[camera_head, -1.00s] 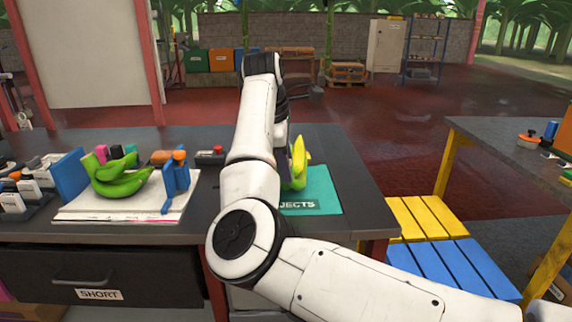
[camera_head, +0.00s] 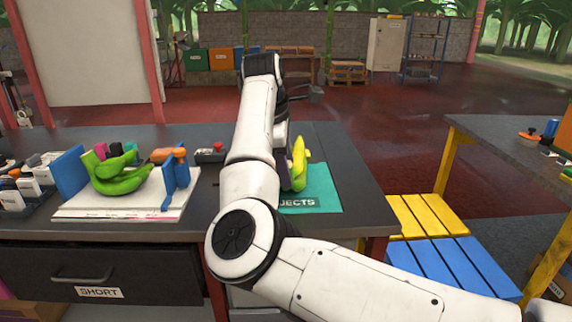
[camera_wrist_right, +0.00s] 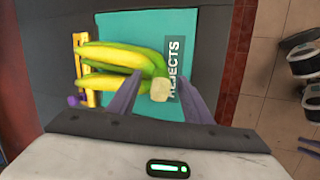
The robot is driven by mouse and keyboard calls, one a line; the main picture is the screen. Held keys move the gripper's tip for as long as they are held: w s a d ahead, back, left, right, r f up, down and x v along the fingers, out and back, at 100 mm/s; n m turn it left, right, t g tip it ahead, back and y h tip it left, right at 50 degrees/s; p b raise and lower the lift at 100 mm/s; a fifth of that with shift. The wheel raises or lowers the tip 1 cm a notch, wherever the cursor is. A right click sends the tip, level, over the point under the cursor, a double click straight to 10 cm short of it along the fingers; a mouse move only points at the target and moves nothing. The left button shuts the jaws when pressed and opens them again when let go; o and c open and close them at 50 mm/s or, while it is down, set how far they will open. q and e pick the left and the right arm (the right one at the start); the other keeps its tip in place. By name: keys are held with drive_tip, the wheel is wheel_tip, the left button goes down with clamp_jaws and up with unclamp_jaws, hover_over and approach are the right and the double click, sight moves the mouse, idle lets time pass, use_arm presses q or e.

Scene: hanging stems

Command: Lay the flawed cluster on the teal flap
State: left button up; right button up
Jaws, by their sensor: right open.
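A yellow-green banana cluster (camera_head: 299,163) is at the teal flap (camera_head: 324,194), partly hidden by my right arm in the head view. In the right wrist view the cluster (camera_wrist_right: 115,56) lies over the left part of the flap (camera_wrist_right: 180,22), its fruit reaching past the flap's left edge. Its cut stem end is between the fingers of my right gripper (camera_wrist_right: 160,92), which are apart. In the head view my arm hides most of the right gripper (camera_head: 286,178). I cannot make out a flaw on the cluster. My left gripper is not in view.
A green banana cluster (camera_head: 118,178) lies on a white board (camera_head: 125,207) between blue uprights at the left. A small box with a red button (camera_head: 212,154) stands left of my arm. Yellow and blue slats (camera_head: 425,222) are beyond the table's right edge.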

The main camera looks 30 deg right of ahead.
wheel_tip(320, 180, up, 9)
drive_tip(key=shift+r+p, duration=0.15)
drive_tip(key=shift+p, duration=0.3)
drive_tip(key=shift+r, duration=0.4)
